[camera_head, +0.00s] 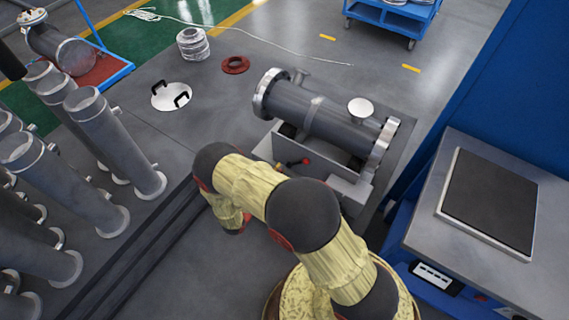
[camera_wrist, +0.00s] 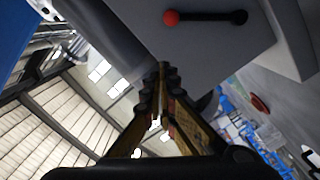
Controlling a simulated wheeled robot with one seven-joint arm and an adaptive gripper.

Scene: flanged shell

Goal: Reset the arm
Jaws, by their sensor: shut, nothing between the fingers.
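My arm, in a yellow cover with dark joints, reaches up and bends left in the head view, and its gripper end is largely hidden there. In the wrist view my gripper (camera_wrist: 162,70) is shut and empty, its fingertips together. The flanged shell (camera_head: 320,112), a grey metal cylinder with a flange at each end, lies on a grey stand beyond my arm. A lever with a red knob and a black knob (camera_wrist: 206,16) is on a grey panel in front of my fingertips. The lever (camera_head: 291,163) also shows in the head view, on the stand's near side.
Several upright grey pipes (camera_head: 113,140) stand at the left. A grey bench with a dark pad (camera_head: 490,203) is at the right, by a blue wall.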

